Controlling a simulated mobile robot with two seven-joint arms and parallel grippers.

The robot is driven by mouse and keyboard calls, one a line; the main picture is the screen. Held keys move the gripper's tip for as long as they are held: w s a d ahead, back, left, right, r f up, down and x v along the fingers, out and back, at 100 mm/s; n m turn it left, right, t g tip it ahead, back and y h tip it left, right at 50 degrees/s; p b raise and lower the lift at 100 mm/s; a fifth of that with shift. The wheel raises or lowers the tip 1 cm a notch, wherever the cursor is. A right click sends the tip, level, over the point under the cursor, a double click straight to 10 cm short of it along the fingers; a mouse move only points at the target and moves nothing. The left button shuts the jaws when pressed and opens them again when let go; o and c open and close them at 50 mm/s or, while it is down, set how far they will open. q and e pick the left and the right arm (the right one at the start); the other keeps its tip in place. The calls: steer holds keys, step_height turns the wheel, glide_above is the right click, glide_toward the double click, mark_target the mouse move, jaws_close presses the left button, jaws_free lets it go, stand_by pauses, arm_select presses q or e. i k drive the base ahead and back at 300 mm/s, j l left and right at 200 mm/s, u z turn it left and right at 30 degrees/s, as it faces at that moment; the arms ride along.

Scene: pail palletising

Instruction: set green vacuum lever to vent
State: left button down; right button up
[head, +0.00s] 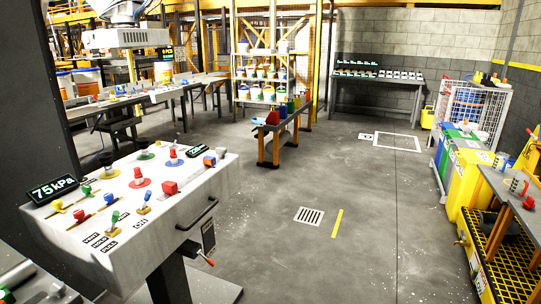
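A white control console (165,225) stands at the left in the head view. Near its front edge is a lever with a green knob (115,216), beside small black plates that seem to read vent, hold and pull (101,242). The lever stands up from the panel; I cannot tell which plate it is set to. A black display (53,189) on the console reads 75 kPa. Neither of my grippers is in view.
The console also carries a red block (170,188), a blue-knobbed lever (144,198) and several other knobs. A handle (197,214) is on its front side. Open grey floor with a drain grate (309,216) lies to the right. A bench (515,195) stands at the far right.

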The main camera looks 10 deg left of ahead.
mark_target(114, 220)
steer(key=u, duration=1.25)
